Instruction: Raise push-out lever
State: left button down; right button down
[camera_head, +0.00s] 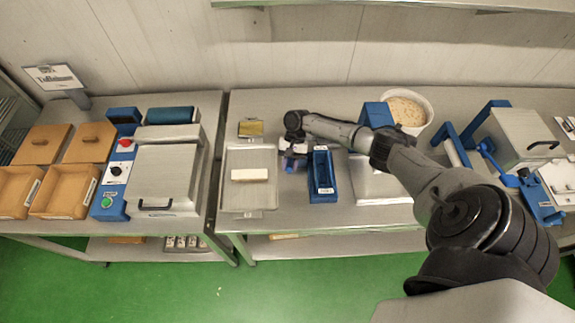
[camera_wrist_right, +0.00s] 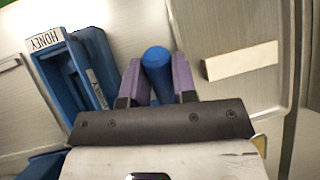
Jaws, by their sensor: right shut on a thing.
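The push-out lever shows as a blue round-ended handle (camera_wrist_right: 157,62) between the purple fingers of my right gripper (camera_wrist_right: 158,80) in the right wrist view. The gripper is shut on it. In the head view my right gripper (camera_head: 291,157) is between the metal tray and the blue honey bin, and the lever is mostly hidden by it. The lever's base and pivot are hidden. My left gripper is not in view.
The blue honey bin (camera_head: 322,190) stands close to the right of the gripper. The metal tray (camera_head: 235,200) with a pale bar (camera_head: 250,175) lies to its left. A white bucket (camera_head: 425,100) of pale contents stands behind my right arm.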

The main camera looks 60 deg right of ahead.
jog(key=c, duration=1.3)
grip_release()
jog(key=shift+r, duration=0.1)
jog(key=o, duration=0.4)
jog(key=shift+d, duration=0.1)
jog(key=b+v, duration=0.2)
jog(key=v, duration=1.1)
jog(key=shift+d+r, duration=0.2)
jog(key=shift+r, duration=0.1)
